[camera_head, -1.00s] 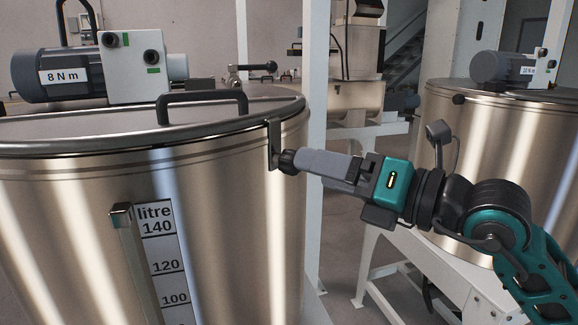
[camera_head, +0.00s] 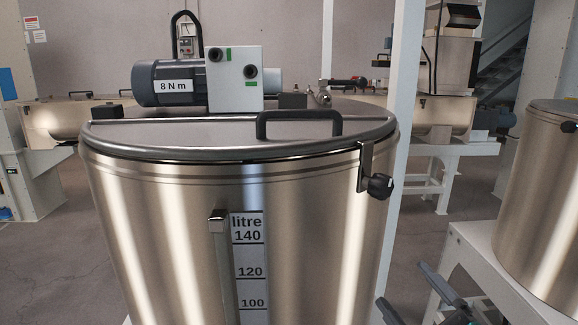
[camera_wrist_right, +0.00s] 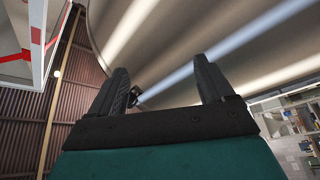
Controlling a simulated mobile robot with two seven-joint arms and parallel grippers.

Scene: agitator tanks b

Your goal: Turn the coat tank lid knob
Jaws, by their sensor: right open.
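The steel tank (camera_head: 165,215) stands in the middle of the head view with its grey lid (camera_head: 200,134) on. A black knob (camera_head: 379,186) sits on a metal clamp bracket (camera_head: 364,165) at the right of the lid's rim. Nothing touches the knob. My right gripper (camera_head: 412,297) shows partly at the bottom right, below the knob and apart from it. In the right wrist view its two fingers (camera_wrist_right: 160,67) are spread and nothing is gripped. The tank's curved wall (camera_wrist_right: 170,40) fills the view beyond them. My left gripper is not in view.
A motor marked 8 N m (camera_head: 166,83) and a black handle (camera_head: 298,124) are on the lid. A white post (camera_head: 400,100) stands behind the knob. A second steel tank (camera_head: 545,200) is at the right on a white stand (camera_head: 470,245).

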